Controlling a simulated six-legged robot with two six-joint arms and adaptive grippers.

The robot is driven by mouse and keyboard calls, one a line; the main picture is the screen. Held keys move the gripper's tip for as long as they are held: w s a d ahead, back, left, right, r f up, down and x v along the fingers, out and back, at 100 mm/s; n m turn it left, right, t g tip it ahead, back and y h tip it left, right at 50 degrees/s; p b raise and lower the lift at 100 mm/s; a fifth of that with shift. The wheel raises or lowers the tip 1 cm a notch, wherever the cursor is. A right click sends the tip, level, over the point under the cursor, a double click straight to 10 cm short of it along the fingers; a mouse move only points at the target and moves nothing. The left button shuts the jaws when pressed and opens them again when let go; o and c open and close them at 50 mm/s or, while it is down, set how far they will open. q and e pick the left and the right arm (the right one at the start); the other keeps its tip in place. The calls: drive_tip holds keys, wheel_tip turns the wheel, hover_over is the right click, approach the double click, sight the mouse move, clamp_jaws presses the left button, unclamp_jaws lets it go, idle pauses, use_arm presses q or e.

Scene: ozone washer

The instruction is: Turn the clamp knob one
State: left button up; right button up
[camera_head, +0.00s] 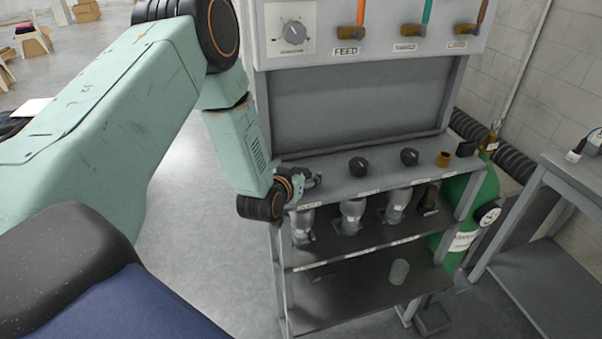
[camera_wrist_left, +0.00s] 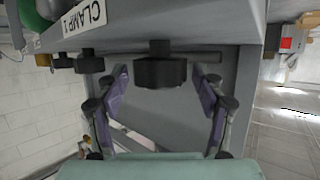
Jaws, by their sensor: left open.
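Clamp knob one (camera_wrist_left: 160,70) is a dark knob on the grey shelf, beside the label CLAMP 1 (camera_wrist_left: 84,17) in the left wrist view. My left gripper (camera_wrist_left: 163,84) is open, with one finger on each side of this knob. Whether the fingers touch it I cannot tell. In the head view my left gripper (camera_head: 308,182) is at the left end of the middle shelf and largely hides the knob. Two similar black knobs (camera_head: 358,166) (camera_head: 409,157) stand further right on that shelf. My right gripper is not in view.
The grey washer panel (camera_head: 350,105) rises behind the shelf, with a dial (camera_head: 293,32) and brass valves above. Glass vessels (camera_head: 351,215) hang below the shelf. A green gas cylinder (camera_head: 470,215) stands at the right. The floor left of the rack is clear.

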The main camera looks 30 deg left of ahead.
use_arm(q)
drive_tip(key=shift+c, duration=0.2)
drive_tip(key=shift+a, duration=0.1)
drive_tip(key=shift+c, duration=0.7)
drive_tip(key=shift+w+f, duration=0.15)
drive_tip(key=shift+w, duration=0.05)
drive_tip(key=c, duration=1)
